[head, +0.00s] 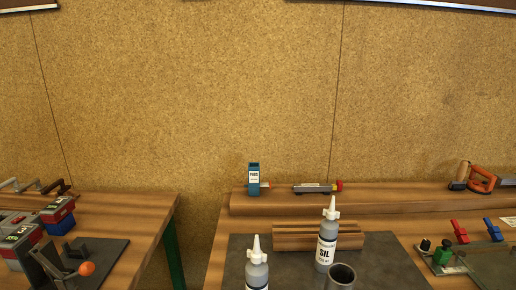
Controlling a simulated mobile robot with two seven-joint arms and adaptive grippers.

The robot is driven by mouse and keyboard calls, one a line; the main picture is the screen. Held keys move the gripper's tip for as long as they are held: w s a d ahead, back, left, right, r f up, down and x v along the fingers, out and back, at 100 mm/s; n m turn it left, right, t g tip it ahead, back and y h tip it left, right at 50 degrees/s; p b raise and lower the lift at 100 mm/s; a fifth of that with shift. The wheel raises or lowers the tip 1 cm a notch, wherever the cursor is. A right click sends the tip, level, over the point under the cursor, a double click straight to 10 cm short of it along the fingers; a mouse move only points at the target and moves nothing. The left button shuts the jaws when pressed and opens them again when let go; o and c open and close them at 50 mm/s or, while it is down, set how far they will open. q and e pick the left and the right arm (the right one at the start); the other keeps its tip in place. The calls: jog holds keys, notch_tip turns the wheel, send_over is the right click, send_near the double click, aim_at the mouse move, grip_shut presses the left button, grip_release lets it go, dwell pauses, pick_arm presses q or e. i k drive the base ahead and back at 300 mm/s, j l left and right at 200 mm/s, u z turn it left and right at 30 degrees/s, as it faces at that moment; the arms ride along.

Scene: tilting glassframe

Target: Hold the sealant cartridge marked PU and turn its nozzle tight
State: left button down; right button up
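Two grey cartridges with white cone nozzles stand upright at the bottom middle of the head view. The right cartridge (326,246) has a label reading SIL. The left cartridge (257,272) is cut off by the lower picture edge and its label text cannot be read. I see no letters PU on either one. A nozzle sits on top of each; I cannot tell how tight they are. Neither of my grippers is in view.
A dark mat (235,265) lies under the cartridges, with an open grey tube (341,277) close to the SIL cartridge. A grooved wooden block (290,236) is behind them. A blue container (253,178) stands on the rear ledge. A clamp with an orange knob (87,268) is left.

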aim_at(257, 257)
jog(key=i+j, duration=0.1)
jog(key=j, duration=0.8)
jog(key=i+j+z, duration=0.15)
jog(key=j, duration=0.75)
